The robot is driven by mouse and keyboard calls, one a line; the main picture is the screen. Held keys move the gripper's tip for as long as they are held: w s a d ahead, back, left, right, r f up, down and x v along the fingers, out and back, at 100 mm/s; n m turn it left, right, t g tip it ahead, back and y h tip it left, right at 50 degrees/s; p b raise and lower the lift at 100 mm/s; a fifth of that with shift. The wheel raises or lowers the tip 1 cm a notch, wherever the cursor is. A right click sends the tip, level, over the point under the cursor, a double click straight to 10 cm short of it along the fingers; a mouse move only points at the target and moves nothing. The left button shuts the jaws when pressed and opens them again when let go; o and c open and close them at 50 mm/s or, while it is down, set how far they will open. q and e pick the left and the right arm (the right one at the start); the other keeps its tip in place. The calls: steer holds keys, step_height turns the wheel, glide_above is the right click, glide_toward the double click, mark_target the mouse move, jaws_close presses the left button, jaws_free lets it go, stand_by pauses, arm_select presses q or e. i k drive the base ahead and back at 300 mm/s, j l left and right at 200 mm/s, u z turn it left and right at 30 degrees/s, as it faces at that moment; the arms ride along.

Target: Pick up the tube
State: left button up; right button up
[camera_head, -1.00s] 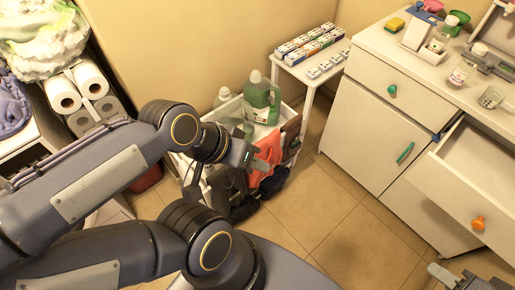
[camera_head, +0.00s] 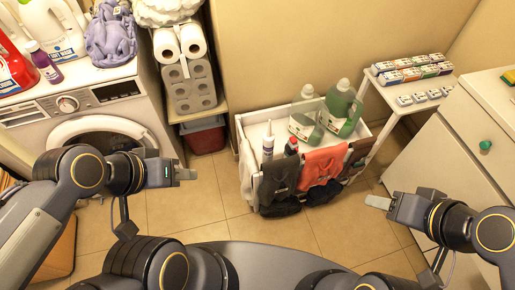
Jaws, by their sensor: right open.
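A white upright item with a narrow tip, which looks like the tube (camera_head: 268,143), stands in the front of the white cart (camera_head: 243,132). My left gripper (camera_head: 188,174) is left of the cart, apart from it, pointing right. I see it side-on, so its jaw gap does not show. My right gripper (camera_head: 378,202) is open and empty, right of the cart and pointing left. Neither gripper touches the tube. The tube's lower part is hidden by the cart's front and the cloths.
Green bottles (camera_head: 343,108) and a dark red-capped bottle (camera_head: 291,147) stand in the cart. Dark and orange cloths (camera_head: 322,165) hang over its front. A washer (camera_head: 75,110) is left, a small table with boxes (camera_head: 412,68) and a cabinet (camera_head: 455,135) right. Floor before me is clear.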

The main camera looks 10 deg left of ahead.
mark_target(268, 137)
steer(key=u, duration=0.2)
steer(key=i+j+z, duration=0.1)
steer(key=j, duration=0.25)
steer(key=i+j+z, duration=0.15)
steer(key=i+j, duration=0.15)
steer(key=i+j+z, duration=0.1)
steer(key=j, duration=0.3)
steer(key=i+j+z, duration=0.1)
steer(key=j, duration=0.25)
steer(key=i+j+z, duration=0.15)
steer(key=j, duration=0.25)
steer(key=i+j+z, duration=0.1)
steer(key=j, duration=0.3)
steer(key=i, duration=0.1)
